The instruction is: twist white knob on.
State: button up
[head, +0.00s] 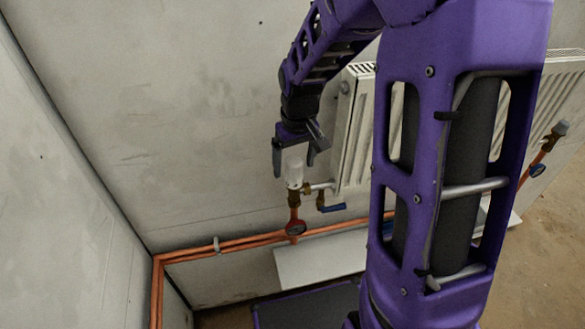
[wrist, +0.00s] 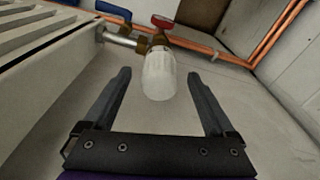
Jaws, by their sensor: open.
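The white knob (wrist: 159,76) sits on the brass valve (wrist: 160,40) at the end of the radiator's pipe. In the head view the white knob (head: 294,168) is upright above the valve, partly covered by my gripper (head: 295,160). In the wrist view my gripper (wrist: 165,90) is open, with one finger on each side of the knob. A gap shows between each finger and the knob there. How far the fingertips reach along the knob is hard to tell.
A white radiator (head: 352,130) stands just right of the knob. A red handle (head: 296,227) and a blue lever (head: 332,207) sit below it. Copper pipes (head: 235,242) run along the wall. Another valve (head: 552,140) is at far right.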

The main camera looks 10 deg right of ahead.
aim_at(294, 172)
jog(key=shift+w+f, duration=0.15)
jog(key=shift+f, duration=1.1)
grip_shut()
jog(key=shift+f, duration=0.2)
jog(key=shift+a+f+m+b, duration=0.1)
jog(key=shift+f+m+b, duration=0.05)
jog(key=shift+m+b, duration=0.45)
jog(key=m+b, duration=0.1)
jog(key=m, duration=0.3)
jog(key=shift+m+h, duration=0.3)
jog(key=m, duration=0.6)
jog(key=shift+g+h, duration=0.3)
jog(key=shift+h, duration=0.1)
